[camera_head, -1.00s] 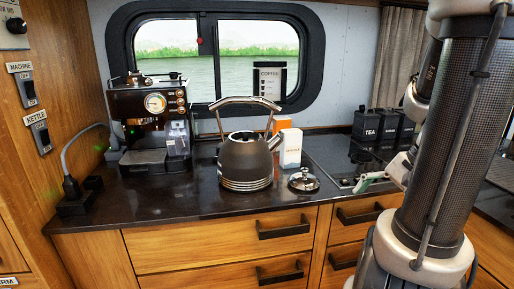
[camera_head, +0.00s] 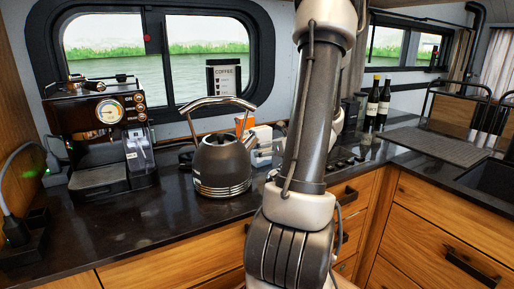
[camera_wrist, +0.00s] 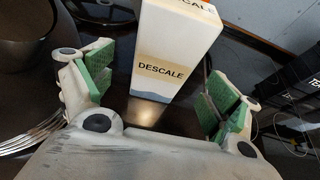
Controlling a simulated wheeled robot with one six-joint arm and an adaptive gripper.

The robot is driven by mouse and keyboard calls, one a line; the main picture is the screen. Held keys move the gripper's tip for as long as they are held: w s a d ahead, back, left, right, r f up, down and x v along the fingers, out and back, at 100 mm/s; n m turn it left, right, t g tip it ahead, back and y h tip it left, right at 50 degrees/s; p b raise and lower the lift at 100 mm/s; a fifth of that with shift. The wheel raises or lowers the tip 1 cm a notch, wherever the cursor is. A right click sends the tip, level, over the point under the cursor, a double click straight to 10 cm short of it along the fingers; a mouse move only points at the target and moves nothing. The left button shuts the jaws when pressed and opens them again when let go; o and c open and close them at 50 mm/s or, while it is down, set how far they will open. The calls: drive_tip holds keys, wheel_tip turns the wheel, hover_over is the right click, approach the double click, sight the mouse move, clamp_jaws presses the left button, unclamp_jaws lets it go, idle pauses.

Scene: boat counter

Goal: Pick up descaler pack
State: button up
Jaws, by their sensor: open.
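The descaler pack (camera_wrist: 178,50) is a white upright box with a tan band reading "DESCALE" in the wrist view. In the head view the white pack (camera_head: 262,138) stands just right of the kettle, partly covered by my arm. My gripper (camera_wrist: 160,88) is open, with one green-padded finger at the left and one at the right. The pack stands ahead and between the fingers in the picture, with visible gaps on both sides. I cannot tell how deep it is between them. The fingertips are not clear in the head view.
A dark kettle (camera_head: 222,165) with a raised handle stands close left of the pack. A coffee machine (camera_head: 105,130) is farther left. An orange item (camera_head: 244,124) is behind the pack. Bottles (camera_head: 372,103) and a drying mat (camera_head: 435,146) are at right. The front-left counter (camera_head: 130,225) is clear.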

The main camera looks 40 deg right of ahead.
drive_tip(key=x, duration=0.6)
drive_tip(key=shift+d+f, duration=0.15)
drive_tip(key=shift+f, duration=0.05)
drive_tip(key=c, duration=1.1)
